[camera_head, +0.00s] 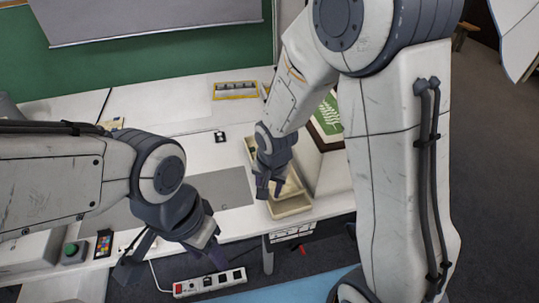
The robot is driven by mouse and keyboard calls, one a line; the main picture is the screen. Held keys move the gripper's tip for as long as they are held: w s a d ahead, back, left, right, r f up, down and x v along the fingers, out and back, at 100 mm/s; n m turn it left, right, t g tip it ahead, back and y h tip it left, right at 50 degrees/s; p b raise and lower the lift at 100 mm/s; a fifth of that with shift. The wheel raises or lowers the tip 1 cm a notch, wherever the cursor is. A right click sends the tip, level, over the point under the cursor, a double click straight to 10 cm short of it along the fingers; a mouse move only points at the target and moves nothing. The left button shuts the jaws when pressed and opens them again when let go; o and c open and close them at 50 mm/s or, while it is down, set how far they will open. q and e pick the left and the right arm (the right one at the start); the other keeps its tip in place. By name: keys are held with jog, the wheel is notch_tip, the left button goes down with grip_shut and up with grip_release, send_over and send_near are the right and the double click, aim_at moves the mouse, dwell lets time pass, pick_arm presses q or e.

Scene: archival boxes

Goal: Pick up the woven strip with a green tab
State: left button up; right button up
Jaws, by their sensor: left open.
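I cannot make out a woven strip with a green tab anywhere in the head view; it may be hidden or too small to tell. My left gripper (172,261) is at the lower left, past the table's front edge. Its dark fingers are spread wide apart with nothing seen between them. My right gripper (270,190) points down over a beige divided tray (290,209) on the right part of the white table. Its fingers look close to each other, and whether they hold anything is unclear.
A grey mat (225,187) lies left of the tray. A yellow-edged holder (235,90) stands at the back. A green button box (72,251) and colour card (103,244) sit front left. A white power strip (210,283) is below the front edge.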

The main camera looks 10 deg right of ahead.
jog(key=w+d+f+m+p, duration=0.3)
jog(key=w+d+f+m, duration=0.1)
jog(key=w+d+m, duration=0.15)
jog(key=m+t+p, duration=0.1)
jog(key=m, duration=0.3)
send_near(290, 194)
jog(key=shift+m, duration=0.35)
jog(key=p+x, duration=0.1)
jog(key=x, duration=0.3)
jog(key=shift+w+d+f, duration=0.1)
jog(key=shift+d+f, duration=0.05)
jog(key=shift+f, duration=0.1)
jog(key=shift+w+f, duration=0.15)
jog(key=shift+f, duration=0.35)
jog(key=shift+w+f+p, duration=0.2)
jog(key=shift+f+p, duration=0.3)
jog(key=shift+f, duration=0.1)
jog(key=shift+p+x, duration=0.6)
jog(key=shift+x, duration=1.3)
pick_arm(q)
notch_tip(290, 194, up, 9)
jog(key=shift+f, duration=0.1)
pick_arm(e)
grip_shut()
